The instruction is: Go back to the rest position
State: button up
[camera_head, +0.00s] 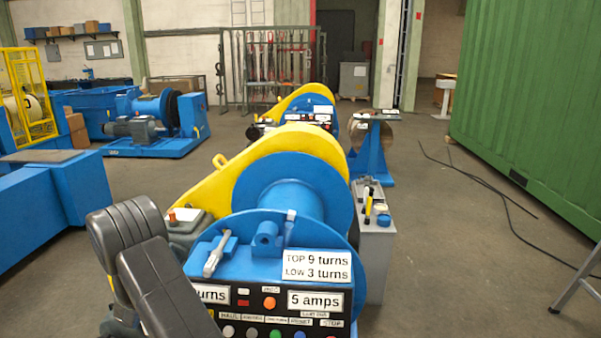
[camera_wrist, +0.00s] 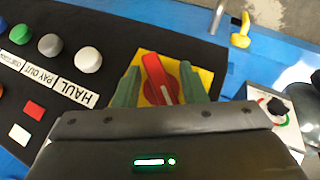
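In the wrist view my gripper (camera_wrist: 159,80) has its two green fingers apart, on either side of a red rotary switch (camera_wrist: 154,72) with a pale pointer line. The switch sits on a yellow square plate (camera_wrist: 147,55) on the black control panel (camera_wrist: 110,28). Yellow shows between the fingers and the switch, so I see no grip on it. In the head view the fingers and the switch are hidden behind my dark grey arm at the lower left.
Beside the switch are a white button (camera_wrist: 88,60), grey and green buttons and a HAUL label (camera_wrist: 73,91). A small box with a black knob (camera_wrist: 277,108) lies right. In the head view, a blue and yellow winch (camera_head: 292,185) stands behind the panel; open floor (camera_head: 450,250) lies right.

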jog(key=shift+m+y+p, duration=0.5)
jog(key=shift+y+p, duration=0.3)
jog(key=shift+d+r, duration=0.1)
